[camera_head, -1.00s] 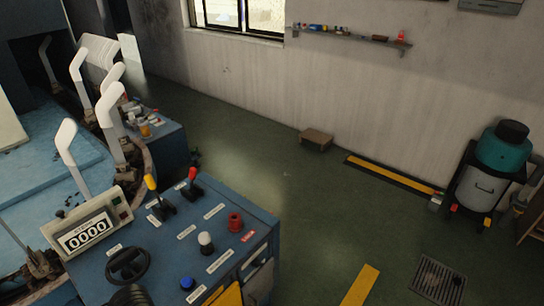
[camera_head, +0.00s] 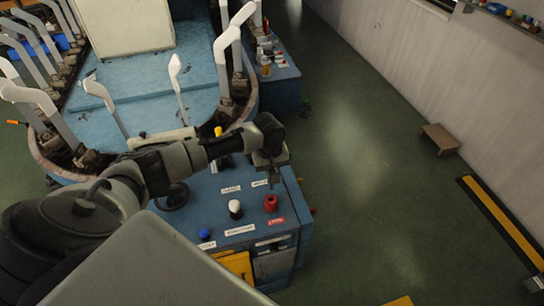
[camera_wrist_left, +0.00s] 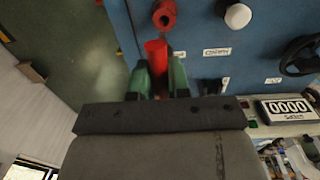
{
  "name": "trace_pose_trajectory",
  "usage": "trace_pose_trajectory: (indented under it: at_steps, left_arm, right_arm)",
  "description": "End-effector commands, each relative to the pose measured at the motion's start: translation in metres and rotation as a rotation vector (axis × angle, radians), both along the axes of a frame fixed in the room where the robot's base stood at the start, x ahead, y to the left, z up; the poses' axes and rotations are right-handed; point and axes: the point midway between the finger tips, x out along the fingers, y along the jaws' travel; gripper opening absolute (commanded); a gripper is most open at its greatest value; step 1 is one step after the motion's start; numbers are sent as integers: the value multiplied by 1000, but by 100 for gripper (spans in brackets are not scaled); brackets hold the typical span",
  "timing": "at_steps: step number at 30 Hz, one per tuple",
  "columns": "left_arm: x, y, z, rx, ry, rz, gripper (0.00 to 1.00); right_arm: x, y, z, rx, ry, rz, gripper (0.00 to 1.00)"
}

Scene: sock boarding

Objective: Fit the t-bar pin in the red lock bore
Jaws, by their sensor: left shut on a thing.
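The red lock bore (camera_head: 271,203) is a short red collar on top of the blue control console, near its right edge. It also shows at the top of the left wrist view (camera_wrist_left: 165,14). My left gripper (camera_head: 272,172) is over the console, a little behind the bore in the head view. In the left wrist view its green fingers (camera_wrist_left: 158,78) are shut on a red cylindrical piece, which looks like the t-bar pin (camera_wrist_left: 156,56). The red end points toward the bore and shows apart from it. The pin's other end is hidden. My right gripper is not in view.
The console (camera_head: 206,216) carries a white knob (camera_head: 235,209), a blue button (camera_head: 204,234) and a black handwheel (camera_head: 174,196). A yellow-topped lever (camera_head: 218,131) stands beside my arm. The boarding machine with white leg forms (camera_head: 232,52) is behind.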

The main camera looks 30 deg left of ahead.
Motion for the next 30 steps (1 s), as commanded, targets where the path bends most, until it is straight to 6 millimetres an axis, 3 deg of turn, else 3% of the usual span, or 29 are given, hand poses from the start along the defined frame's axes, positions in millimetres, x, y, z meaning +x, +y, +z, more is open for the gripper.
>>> trace_pose_trajectory:
  at_steps: [13, 19, 21, 30]
  left_arm:
    - [6, 5, 5, 0, 1, 33, 0]
    - [5, 4, 9, -2, 3, 34, 0]
    - [5, 4, -6, -1, 2, 34, 0]
    - [5, 4, -36, -1, 2, 33, 0]
  right_arm:
    - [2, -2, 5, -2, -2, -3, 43]
    - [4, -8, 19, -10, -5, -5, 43]
    - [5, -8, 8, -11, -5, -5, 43]
    - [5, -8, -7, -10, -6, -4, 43]
